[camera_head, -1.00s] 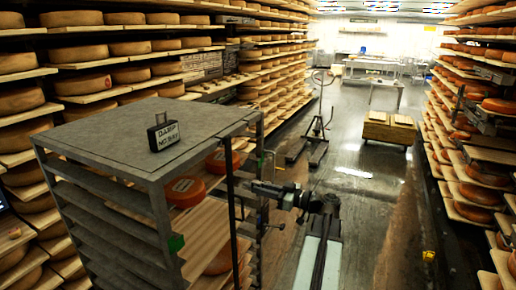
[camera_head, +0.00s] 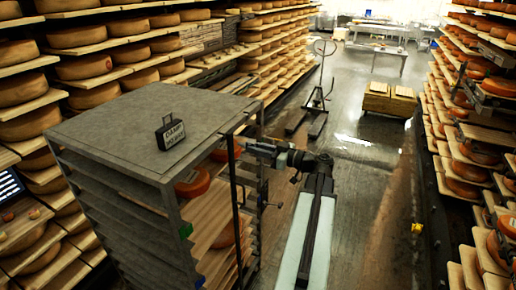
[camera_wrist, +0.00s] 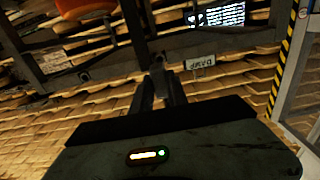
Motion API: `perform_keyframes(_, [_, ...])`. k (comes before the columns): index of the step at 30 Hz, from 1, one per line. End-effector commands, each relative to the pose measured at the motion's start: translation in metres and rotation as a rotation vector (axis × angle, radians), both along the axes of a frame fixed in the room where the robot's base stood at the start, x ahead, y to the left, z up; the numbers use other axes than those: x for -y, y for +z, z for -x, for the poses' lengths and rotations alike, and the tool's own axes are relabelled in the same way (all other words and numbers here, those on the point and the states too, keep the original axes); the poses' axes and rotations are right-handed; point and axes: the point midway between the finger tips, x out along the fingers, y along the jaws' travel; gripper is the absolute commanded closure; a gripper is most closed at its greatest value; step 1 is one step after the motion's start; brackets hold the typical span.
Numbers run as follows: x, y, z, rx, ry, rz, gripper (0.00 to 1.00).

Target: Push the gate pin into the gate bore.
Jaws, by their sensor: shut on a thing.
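My gripper (camera_wrist: 165,85) reaches toward the grey rack's open side. In the wrist view its dark fingers are shut on a small dark piece, the gate pin (camera_wrist: 158,62), which shows only as a stub at the fingertips. In the head view my gripper (camera_head: 243,143) is small and dark beside the upper part of the rack's slim dark gate bar (camera_head: 235,205). The gate bore cannot be made out in either view, so I cannot tell whether the pin touches it.
The grey rack (camera_head: 125,122) holds orange cheese wheels (camera_head: 193,182) on boards. A small dark sign (camera_head: 170,132) stands on its top. Cheese shelves line both sides. A wooden crate trolley (camera_head: 390,99) stands farther back. The aisle floor (camera_head: 365,190) is mostly clear.

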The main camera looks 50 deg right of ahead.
Motion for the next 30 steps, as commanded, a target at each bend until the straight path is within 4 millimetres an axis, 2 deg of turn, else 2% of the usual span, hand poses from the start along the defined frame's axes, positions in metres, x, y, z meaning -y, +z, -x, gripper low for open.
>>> perform_keyframes(15, [-0.011,0.0,-0.047,0.0,-0.001,0.0,1.0])
perform_keyframes(30, [-0.012,0.0,-0.051,0.0,-0.001,0.0,1.0])
